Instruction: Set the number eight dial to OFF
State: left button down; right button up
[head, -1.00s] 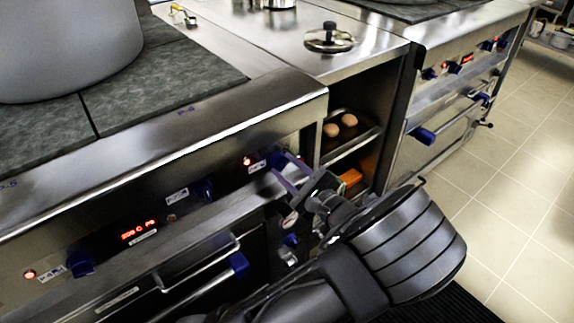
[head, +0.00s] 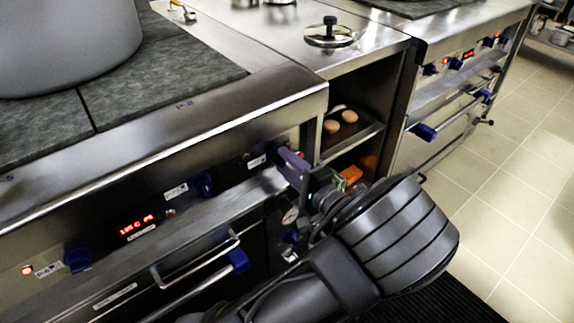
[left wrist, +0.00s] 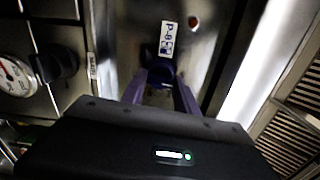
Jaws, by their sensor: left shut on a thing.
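The blue number eight dial (head: 281,154) is at the right end of the near stove's front panel. In the left wrist view the dial (left wrist: 160,78) sits between my fingers, below a white label (left wrist: 167,38) that seems to read P-8. A small indicator lamp (left wrist: 193,21) beside the label looks dim. My left gripper (head: 288,162) is shut on the dial, with its purple fingers on either side; they also show in the left wrist view (left wrist: 159,88). The fingers partly hide the dial and its pointer. My right gripper is not in view.
Two other blue dials (head: 201,184) (head: 78,259) and a red display (head: 136,225) are further left on the panel. An oven handle (head: 200,265) lies below. A large pot (head: 65,45) stands on the hob. An open shelf (head: 345,145) holds brown round items to the right.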

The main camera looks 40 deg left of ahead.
pick_arm(q)
jog(key=shift+f+n, duration=0.1)
jog(key=shift+n, duration=0.4)
jog(key=c, duration=1)
grip_release()
jog(key=shift+o, duration=0.2)
jog(key=p+v, duration=0.1)
jog(key=v, duration=0.6)
jog(key=shift+d, duration=0.4)
